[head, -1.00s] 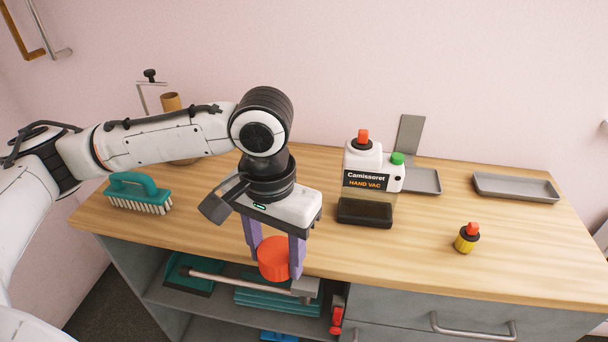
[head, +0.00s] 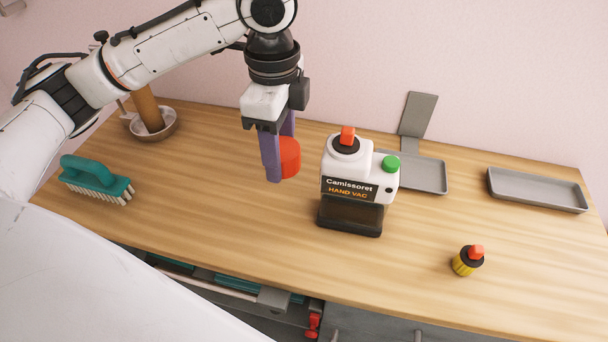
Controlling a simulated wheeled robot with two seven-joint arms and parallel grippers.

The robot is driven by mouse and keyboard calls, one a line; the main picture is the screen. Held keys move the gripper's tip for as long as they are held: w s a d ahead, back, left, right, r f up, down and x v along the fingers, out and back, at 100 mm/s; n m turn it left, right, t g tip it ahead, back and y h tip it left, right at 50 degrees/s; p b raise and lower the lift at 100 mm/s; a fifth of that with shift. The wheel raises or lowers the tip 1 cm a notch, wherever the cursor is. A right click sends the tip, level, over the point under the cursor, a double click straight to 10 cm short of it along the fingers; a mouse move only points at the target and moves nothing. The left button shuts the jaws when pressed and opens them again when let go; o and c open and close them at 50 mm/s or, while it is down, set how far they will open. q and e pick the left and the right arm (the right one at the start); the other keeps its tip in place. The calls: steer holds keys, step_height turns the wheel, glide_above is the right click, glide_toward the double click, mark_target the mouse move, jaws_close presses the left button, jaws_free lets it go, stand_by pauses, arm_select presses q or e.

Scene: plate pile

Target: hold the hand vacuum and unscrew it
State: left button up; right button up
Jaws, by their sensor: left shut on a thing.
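The hand vacuum (head: 334,168) stands upright on the wooden worktop, right of centre. It has a white body, a dark label reading "Camissoret HAND VAC", a dark see-through lower part, a red knob (head: 347,137) on top and a green cap (head: 391,163) at its right. My left gripper (head: 281,163) is shut on a red round piece (head: 290,157) and holds it up, left of the vacuum and apart from it. The far finger is partly hidden. My right gripper is not in view.
A teal brush (head: 95,179) lies at the left, near a bowl (head: 168,124) with a brown upright handle. Grey trays (head: 540,190) lie at the back right. A small yellow bottle with a red top (head: 467,262) stands front right. The worktop (head: 220,220) left of the vacuum is clear.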

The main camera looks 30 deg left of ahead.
mark_target(283, 193)
arm_select(q)
step_height(283, 193, down, 8)
steer(key=shift+s+r, duration=0.1)
stand_by(0.4)
steer(key=o, duration=1.1)
steer(key=shift+o, duration=0.2)
step_height(283, 193, up, 11)
steer(key=shift+r, duration=0.55)
